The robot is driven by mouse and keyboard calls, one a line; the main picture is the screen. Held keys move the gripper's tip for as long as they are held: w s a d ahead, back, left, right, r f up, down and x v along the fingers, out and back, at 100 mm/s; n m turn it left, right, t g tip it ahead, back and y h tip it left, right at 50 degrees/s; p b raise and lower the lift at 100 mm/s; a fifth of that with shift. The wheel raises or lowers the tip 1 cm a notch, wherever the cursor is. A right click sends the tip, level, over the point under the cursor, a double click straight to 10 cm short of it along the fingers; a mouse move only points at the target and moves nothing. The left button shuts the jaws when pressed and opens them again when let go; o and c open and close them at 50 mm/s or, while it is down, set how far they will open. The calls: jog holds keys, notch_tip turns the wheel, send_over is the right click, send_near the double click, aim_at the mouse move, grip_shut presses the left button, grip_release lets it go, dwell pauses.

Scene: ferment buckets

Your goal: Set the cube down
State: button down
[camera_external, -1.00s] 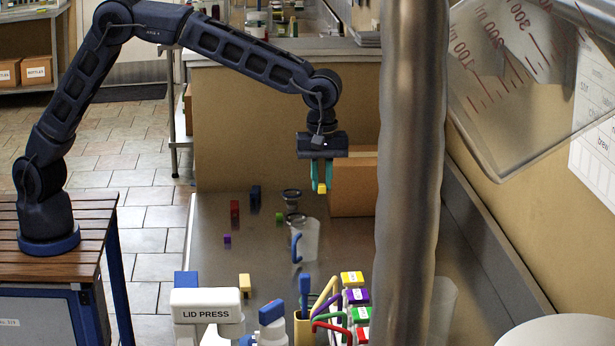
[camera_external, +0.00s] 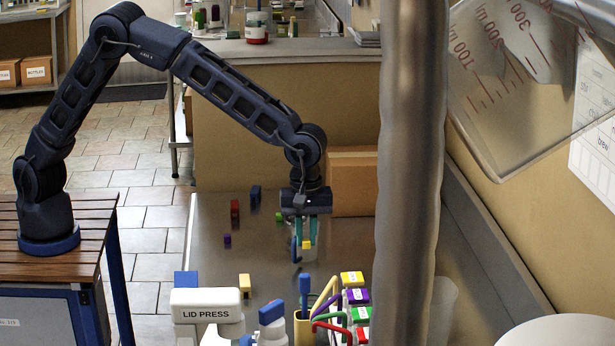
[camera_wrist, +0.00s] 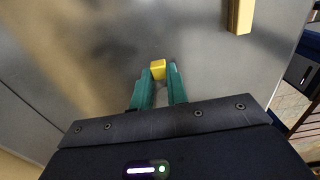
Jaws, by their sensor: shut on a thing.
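The small yellow cube (camera_external: 306,245) is held between the teal fingertips of my gripper (camera_external: 306,238). In the wrist view the cube (camera_wrist: 158,69) shows between the tips of my gripper (camera_wrist: 158,76), with bare grey bench beyond it. My gripper points down, low over the steel bench (camera_external: 225,265). I cannot tell whether the cube touches the bench. In the external view the gripper overlaps a clear jug with a blue handle (camera_external: 295,251); I cannot tell how far apart they are.
A larger yellow block (camera_external: 244,284) stands at front left; it also shows in the wrist view (camera_wrist: 240,15). Red (camera_external: 234,210), blue (camera_external: 255,196), green (camera_external: 279,216) and purple (camera_external: 227,239) blocks stand farther back. A lid press (camera_external: 206,305) and a cup of tools (camera_external: 303,328) are in front.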

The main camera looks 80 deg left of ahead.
jog(key=shift+f, duration=4.8)
jog(key=shift+f, duration=0.15)
jog(key=c, duration=1.4)
grip_release()
